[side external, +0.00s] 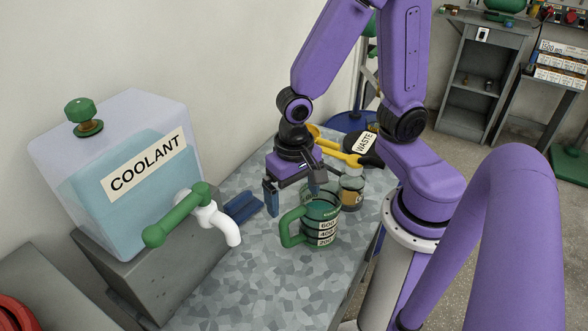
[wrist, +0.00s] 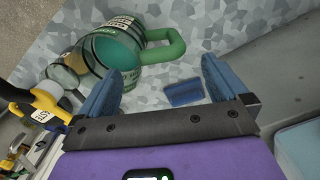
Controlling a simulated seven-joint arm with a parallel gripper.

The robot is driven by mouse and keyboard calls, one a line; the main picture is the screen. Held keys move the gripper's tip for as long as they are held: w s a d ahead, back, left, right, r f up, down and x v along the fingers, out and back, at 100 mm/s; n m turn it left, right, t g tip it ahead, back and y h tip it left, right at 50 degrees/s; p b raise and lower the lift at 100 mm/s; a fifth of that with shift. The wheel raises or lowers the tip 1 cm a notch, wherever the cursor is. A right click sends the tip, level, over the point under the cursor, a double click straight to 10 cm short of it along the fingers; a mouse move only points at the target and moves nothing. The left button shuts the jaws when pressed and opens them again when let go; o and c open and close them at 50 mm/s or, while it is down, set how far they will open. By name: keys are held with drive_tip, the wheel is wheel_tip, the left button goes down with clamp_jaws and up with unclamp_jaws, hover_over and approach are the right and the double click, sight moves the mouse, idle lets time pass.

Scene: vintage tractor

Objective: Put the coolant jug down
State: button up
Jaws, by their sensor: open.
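The coolant jug (side external: 322,225) is a clear measuring jug with dark bands, numbers and a green handle. It stands upright on the speckled worktop, with green-teal showing inside. In the wrist view the jug (wrist: 112,52) is at the upper left, with its handle pointing right. My gripper (side external: 293,190) is open, its blue fingers apart with nothing between them. In the side view it is just behind and above the jug. In the wrist view the gripper (wrist: 160,80) has its fingers apart from the handle, which lies beyond the fingertips.
The coolant tank (side external: 125,175) with its green-handled tap (side external: 190,215) stands on a grey block at left. A small blue block (side external: 243,208) lies behind the jug. The front worktop is clear.

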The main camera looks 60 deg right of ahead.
drive_tip(key=s+d+r+n, duration=0.3)
drive_tip(key=s+r+n, duration=0.5)
drive_tip(key=n, duration=0.9)
drive_tip(key=shift+r, duration=0.1)
idle(1.0)
